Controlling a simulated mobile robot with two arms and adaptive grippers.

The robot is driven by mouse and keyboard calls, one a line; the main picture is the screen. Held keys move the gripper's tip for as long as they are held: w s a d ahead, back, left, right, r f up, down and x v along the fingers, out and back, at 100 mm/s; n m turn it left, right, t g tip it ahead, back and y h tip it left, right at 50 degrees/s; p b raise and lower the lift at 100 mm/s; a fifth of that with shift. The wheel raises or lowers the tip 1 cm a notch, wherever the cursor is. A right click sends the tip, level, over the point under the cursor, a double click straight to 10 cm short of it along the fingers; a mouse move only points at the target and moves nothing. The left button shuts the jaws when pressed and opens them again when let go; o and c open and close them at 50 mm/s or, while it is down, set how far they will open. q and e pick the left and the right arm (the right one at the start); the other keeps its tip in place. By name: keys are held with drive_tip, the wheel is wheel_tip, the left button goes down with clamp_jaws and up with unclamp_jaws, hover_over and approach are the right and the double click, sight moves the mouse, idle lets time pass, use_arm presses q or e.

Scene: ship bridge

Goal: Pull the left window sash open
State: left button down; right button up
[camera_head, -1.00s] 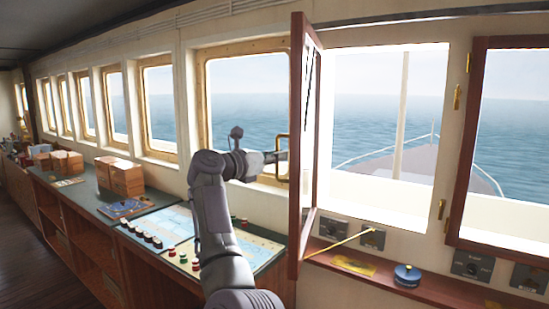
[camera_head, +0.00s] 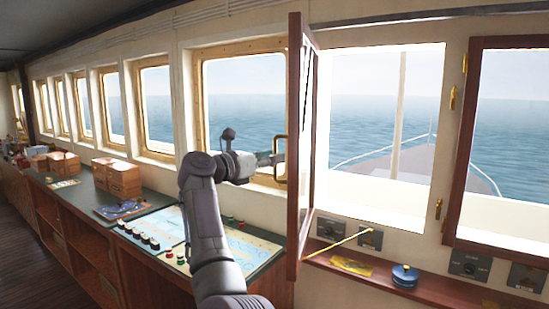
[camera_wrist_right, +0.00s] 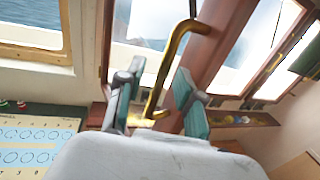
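The left window sash (camera_head: 300,150), a red-brown wooden frame, stands swung inward from its opening, seen nearly edge-on in the head view. Its brass handle (camera_head: 276,172) is on the side facing left. My right gripper (camera_head: 272,159) is at this handle. In the right wrist view the handle (camera_wrist_right: 165,68) runs between the two green-padded fingers of my right gripper (camera_wrist_right: 160,100). The fingers are apart, with gaps visible beside the handle. The sash frame (camera_wrist_right: 213,45) rises behind the fingers. My left gripper is not in view.
A yellow stay rod (camera_head: 338,242) runs from the sash's lower part to the sill. A blue round object (camera_head: 405,275) sits on the red-brown ledge (camera_head: 440,291). The right sash (camera_head: 461,150) stands at right. A chart console (camera_head: 255,247) lies below my right arm.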

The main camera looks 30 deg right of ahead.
drive_tip(key=s+a, duration=0.2)
drive_tip(key=a, duration=0.8)
drive_tip(key=shift+a, duration=0.2)
